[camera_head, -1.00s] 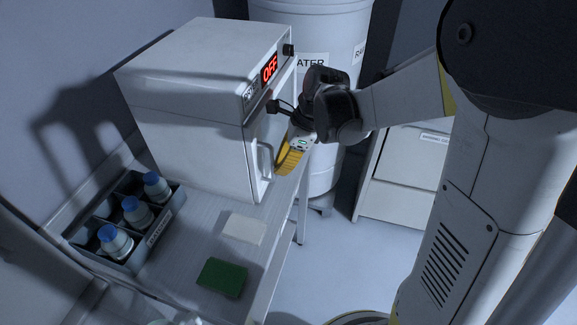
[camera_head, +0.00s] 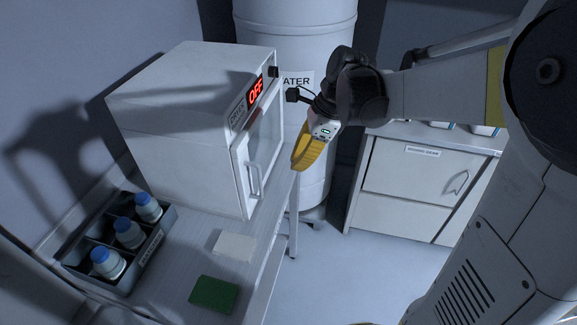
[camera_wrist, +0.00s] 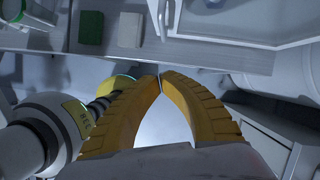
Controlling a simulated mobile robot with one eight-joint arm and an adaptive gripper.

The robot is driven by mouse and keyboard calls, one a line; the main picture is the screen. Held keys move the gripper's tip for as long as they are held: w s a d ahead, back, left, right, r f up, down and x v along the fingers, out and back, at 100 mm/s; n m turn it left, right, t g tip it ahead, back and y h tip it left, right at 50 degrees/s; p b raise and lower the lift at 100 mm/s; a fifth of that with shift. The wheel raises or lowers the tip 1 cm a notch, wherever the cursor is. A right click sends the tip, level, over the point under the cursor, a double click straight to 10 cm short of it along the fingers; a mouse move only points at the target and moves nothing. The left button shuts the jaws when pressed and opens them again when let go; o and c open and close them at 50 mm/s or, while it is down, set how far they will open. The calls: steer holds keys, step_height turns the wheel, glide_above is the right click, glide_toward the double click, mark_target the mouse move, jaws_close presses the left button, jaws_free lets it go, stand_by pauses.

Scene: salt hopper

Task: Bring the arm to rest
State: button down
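My gripper (camera_head: 306,158) hangs in the air in front of the white dryer's right side, apart from the bench. Its yellow fingers point down in the head view. In the wrist view my gripper (camera_wrist: 160,78) has its two fingertips meeting, with nothing seen between them. My arm comes in from the right of the head view, stretched level toward the dryer.
The dryer (camera_head: 180,150) reads OFF, its door shut. A bottle rack (camera_head: 150,250), a white pad (camera_head: 235,246) and a green pad (camera_head: 213,293) are on the bench. A barrel (camera_head: 300,40) stands behind; a drawer cabinet (camera_head: 405,175) is at right. Floor between is clear.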

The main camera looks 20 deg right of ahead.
steer(key=shift+r, duration=0.25)
steer(key=s+a+f+n+t+h+b, duration=0.1)
steer(key=s+f+n+t+h+b, duration=0.1)
steer(key=s+n, duration=0.4)
steer(key=s+a+f+n+t+h+b, duration=0.1)
steer(key=s+n+b, duration=0.5)
steer(key=n, duration=0.9)
steer(key=shift+s+a+f+n+t+h+b, duration=0.4)
steer(key=shift+f+t+h+b, duration=0.15)
steer(key=shift+f+t, duration=0.95)
steer(key=shift+f, duration=0.1)
